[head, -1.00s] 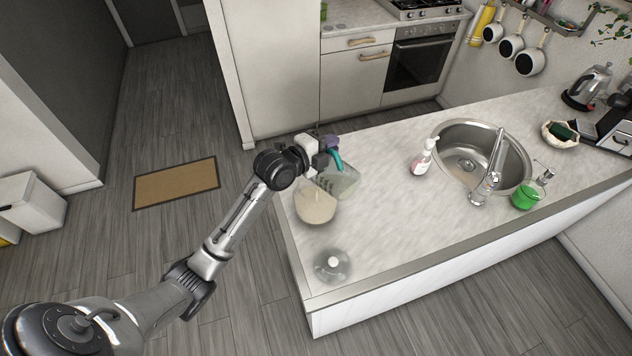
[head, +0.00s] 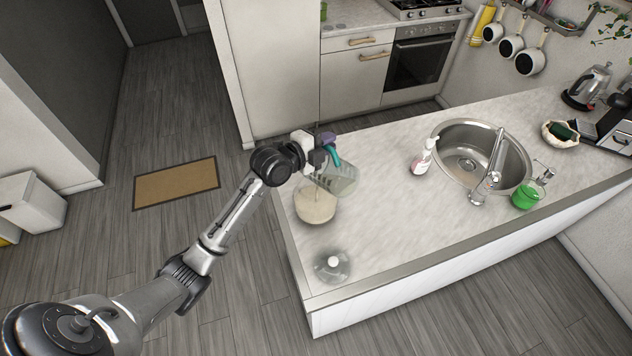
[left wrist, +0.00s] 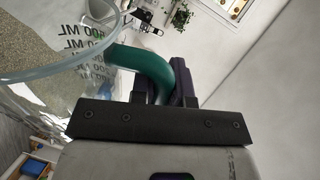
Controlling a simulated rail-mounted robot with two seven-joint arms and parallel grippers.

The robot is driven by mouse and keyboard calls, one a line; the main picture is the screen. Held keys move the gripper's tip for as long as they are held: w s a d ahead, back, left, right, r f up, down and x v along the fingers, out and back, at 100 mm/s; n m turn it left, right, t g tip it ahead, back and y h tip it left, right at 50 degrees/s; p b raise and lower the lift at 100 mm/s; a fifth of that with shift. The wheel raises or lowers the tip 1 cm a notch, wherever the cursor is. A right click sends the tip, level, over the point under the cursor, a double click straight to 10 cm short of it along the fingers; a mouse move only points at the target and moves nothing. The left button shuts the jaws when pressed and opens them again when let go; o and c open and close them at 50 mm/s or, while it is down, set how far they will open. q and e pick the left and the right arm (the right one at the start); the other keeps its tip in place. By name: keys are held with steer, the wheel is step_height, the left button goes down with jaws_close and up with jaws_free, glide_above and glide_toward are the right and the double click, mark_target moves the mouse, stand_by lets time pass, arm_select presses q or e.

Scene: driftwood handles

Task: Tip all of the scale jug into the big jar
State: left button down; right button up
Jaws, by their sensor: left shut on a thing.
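The scale jug (head: 340,180) is clear with dark markings and a teal handle. It is tilted, its mouth toward the big jar (head: 314,208) and above it. The big jar is round, clear and open, stands on the counter and holds pale beige contents. My left gripper (head: 326,152) is shut on the jug's handle. In the left wrist view the teal handle (left wrist: 150,65) runs between my dark fingers (left wrist: 167,88), and the jug's clear wall with "ML" markings (left wrist: 85,45) shows at left. I cannot tell how much is left in the jug. My right gripper is not in view.
A clear lid with a pale knob (head: 332,265) lies on the counter (head: 400,240) in front of the jar. A soap bottle (head: 423,157), sink (head: 470,165) and green soap dispenser (head: 527,192) stand to the right. The counter between is clear.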

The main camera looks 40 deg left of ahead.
arm_select(q)
steer(key=shift+a, duration=0.35)
steer(key=shift+w+a+n, duration=0.15)
steer(key=shift+a+n, duration=0.45)
stand_by(0.6)
steer(key=shift+a+b, duration=0.35)
steer(key=shift+b, duration=0.05)
steer(key=shift+w+a+f+n+h+b, duration=0.1)
steer(key=shift+a+f+n+h+b, duration=0.05)
steer(key=shift+a+n+h+b, duration=0.3)
steer(key=d, duration=0.1)
steer(key=d+m+p, duration=0.1)
steer(key=d, duration=0.1)
steer(key=d+m+y, duration=0.1)
steer(key=shift+s+d+m+p, duration=0.2)
steer(key=shift+s+m+p, duration=0.05)
steer(key=shift+s+p, duration=0.15)
steer(key=shift+d, duration=0.35)
steer(key=shift+m, duration=0.4)
